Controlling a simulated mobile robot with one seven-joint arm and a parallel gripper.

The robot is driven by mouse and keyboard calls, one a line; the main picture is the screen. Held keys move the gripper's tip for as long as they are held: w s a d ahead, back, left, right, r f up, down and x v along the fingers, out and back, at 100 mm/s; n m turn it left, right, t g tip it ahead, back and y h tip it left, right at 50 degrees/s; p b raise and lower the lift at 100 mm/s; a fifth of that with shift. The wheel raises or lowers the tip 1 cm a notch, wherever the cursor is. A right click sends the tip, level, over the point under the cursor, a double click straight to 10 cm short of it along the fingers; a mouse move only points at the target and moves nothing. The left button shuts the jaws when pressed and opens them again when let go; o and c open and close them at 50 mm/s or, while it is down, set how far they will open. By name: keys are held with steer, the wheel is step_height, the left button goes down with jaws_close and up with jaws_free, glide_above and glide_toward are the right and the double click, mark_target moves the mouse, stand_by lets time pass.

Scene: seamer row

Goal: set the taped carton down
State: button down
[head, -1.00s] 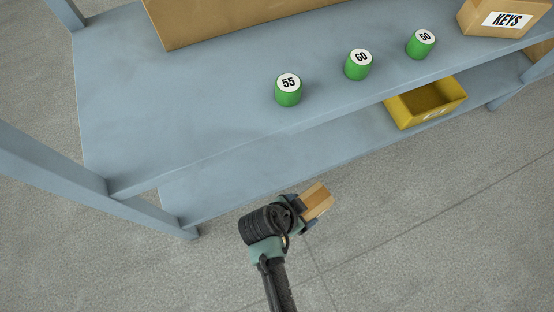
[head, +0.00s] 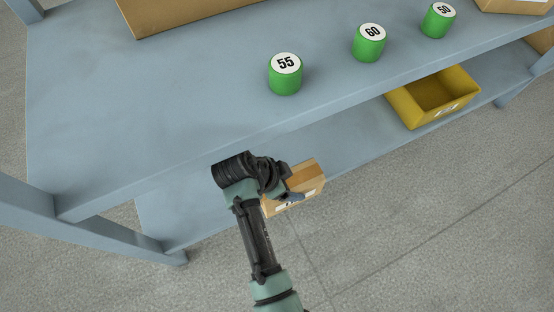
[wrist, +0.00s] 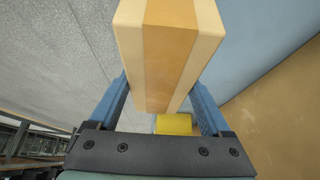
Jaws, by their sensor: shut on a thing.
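The taped carton is a small tan box with a darker brown tape strip. In the head view the carton (head: 311,179) is at the front edge of the lower shelf, partly hidden by my gripper, with a white label low on its side. My gripper (head: 287,190) is shut on it. In the wrist view the carton (wrist: 168,50) sits between the two blue fingers of my gripper (wrist: 163,105). I cannot tell whether the carton touches any surface.
Green cylinders marked 55 (head: 285,76), 60 (head: 369,44) and 50 (head: 438,22) stand on the upper shelf (head: 160,100). A yellow bin (head: 401,107) sits on the lower shelf (head: 190,210). A large brown box (head: 170,15) is at the back. The upper shelf's left front is bare.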

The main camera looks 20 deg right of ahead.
steer(key=w+b, duration=0.2)
steer(key=w, duration=0.1)
steer(key=w+f+b, duration=0.1)
steer(key=w+b, duration=0.2)
steer(key=w, duration=0.1)
steer(key=shift+w+a+f, duration=0.1)
steer(key=shift+w+f, duration=0.1)
steer(key=shift+f, duration=0.15)
jaws_free()
